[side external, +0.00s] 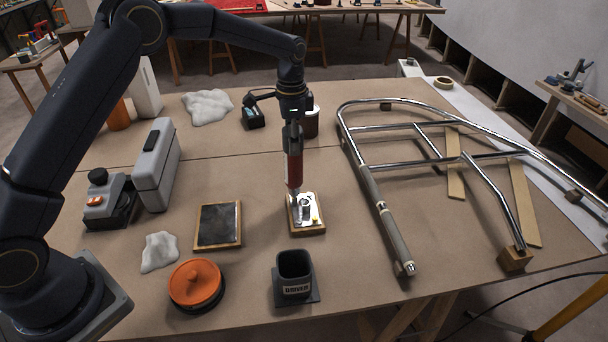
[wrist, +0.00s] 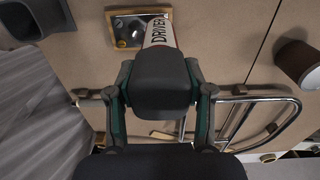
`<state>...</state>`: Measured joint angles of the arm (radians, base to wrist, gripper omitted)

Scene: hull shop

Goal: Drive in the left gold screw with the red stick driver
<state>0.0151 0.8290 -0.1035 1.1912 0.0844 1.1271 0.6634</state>
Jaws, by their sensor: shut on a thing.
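My gripper (side external: 293,128) points down and is shut on the red stick driver (side external: 294,168), which hangs upright below it. The driver's lower end is at the far left part of a small wooden block with a metal plate (side external: 305,224). I cannot tell whether its tip touches a screw. Small gold spots show on the plate, too small to tell apart.
A dark driver holder (side external: 294,268) and an orange lidded pot (side external: 196,284) stand in front. A dark framed panel (side external: 217,224) lies left of the block. A chrome tube frame (side external: 378,205) fills the right side. A dark red can (side external: 312,122) stands behind my gripper.

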